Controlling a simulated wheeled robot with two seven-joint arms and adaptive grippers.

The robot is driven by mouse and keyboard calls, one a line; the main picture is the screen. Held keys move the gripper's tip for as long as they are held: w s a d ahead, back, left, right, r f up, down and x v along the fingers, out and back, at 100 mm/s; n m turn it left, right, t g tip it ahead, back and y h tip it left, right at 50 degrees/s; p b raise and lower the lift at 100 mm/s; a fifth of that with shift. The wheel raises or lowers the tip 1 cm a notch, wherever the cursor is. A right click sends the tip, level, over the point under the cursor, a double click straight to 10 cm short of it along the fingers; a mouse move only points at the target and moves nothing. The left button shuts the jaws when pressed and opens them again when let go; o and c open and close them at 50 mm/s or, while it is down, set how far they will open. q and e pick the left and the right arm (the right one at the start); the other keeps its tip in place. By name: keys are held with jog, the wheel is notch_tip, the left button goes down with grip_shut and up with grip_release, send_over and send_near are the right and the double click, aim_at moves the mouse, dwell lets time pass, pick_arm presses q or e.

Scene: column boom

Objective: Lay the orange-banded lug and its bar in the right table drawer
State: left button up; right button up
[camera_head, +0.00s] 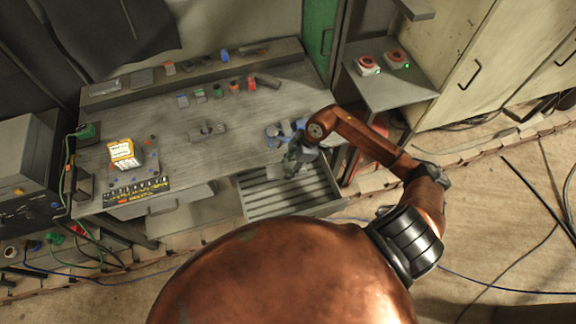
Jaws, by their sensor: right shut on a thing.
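The right table drawer (277,200) is pulled open below the table's front edge; its slatted floor shows. My right gripper (292,166) points down over the back of this drawer, close to the table edge. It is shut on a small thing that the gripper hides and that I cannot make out. No orange band shows at the jaws. I cannot tell whether the held thing touches the drawer. My left gripper is not in view.
The grey table (165,150) bears a row of small coloured parts, a grey block (207,130) and blue-grey pieces (280,130) beside my right gripper. A yellow-labelled box (122,152) stands at the left. A side shelf (395,92) with two red-topped devices stands right.

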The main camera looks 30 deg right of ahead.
notch_tip(320, 180, down, 14)
jog(key=b, duration=1.3)
jog(key=shift+f, duration=0.45)
jog(key=shift+f+b, duration=0.45)
jog(key=shift+f, duration=0.95)
jog(key=o, duration=1.6)
jog(key=shift+o, duration=0.2)
